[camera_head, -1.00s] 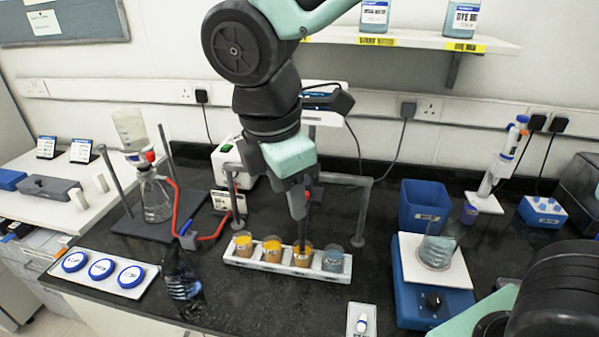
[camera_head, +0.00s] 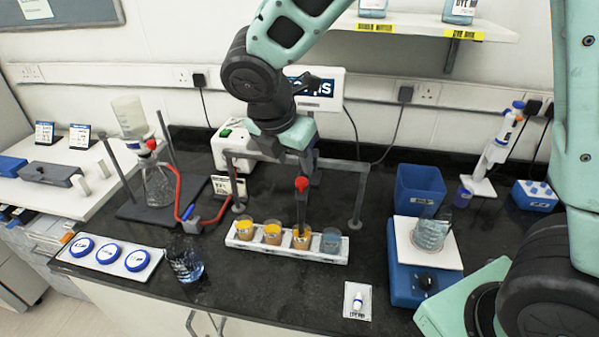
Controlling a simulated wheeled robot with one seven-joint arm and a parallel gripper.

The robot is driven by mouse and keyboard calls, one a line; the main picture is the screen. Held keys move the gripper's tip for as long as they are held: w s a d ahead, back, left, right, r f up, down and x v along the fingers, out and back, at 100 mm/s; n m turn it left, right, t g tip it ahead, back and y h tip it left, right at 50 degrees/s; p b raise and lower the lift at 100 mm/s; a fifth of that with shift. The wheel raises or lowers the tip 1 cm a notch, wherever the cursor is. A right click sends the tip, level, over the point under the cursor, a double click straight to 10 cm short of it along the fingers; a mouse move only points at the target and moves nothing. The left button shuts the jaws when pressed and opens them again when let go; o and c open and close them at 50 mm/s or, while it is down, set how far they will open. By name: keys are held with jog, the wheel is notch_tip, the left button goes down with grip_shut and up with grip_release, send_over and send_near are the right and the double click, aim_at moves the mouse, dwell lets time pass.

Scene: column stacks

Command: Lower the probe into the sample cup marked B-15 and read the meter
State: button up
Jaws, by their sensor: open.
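The probe (camera_head: 302,205) is a thin dark rod with a red top. It stands upright with its lower end at the third cup from the left (camera_head: 301,239), which holds orange liquid. The cups stand in a white rack (camera_head: 285,251); their markings are too small to read, so I cannot tell which is B-15. My gripper (camera_head: 312,178) is open, just above and behind the red top, and appears apart from it. The meter (camera_head: 322,90) is a white box at the back wall. My arm partly hides its display, and I cannot read a value.
A grey stand frame (camera_head: 358,200) spans behind the rack. A flask on a stand (camera_head: 158,185) with red tubing is at left. A dark glass (camera_head: 185,262) and a tray of blue lids (camera_head: 110,255) stand front left. A blue stirrer (camera_head: 410,285) with a beaker is at right.

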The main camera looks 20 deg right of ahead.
aim_at(301, 180)
jog(key=x, duration=0.6)
jog(key=shift+d+f, duration=0.1)
jog(key=shift+f, duration=0.1)
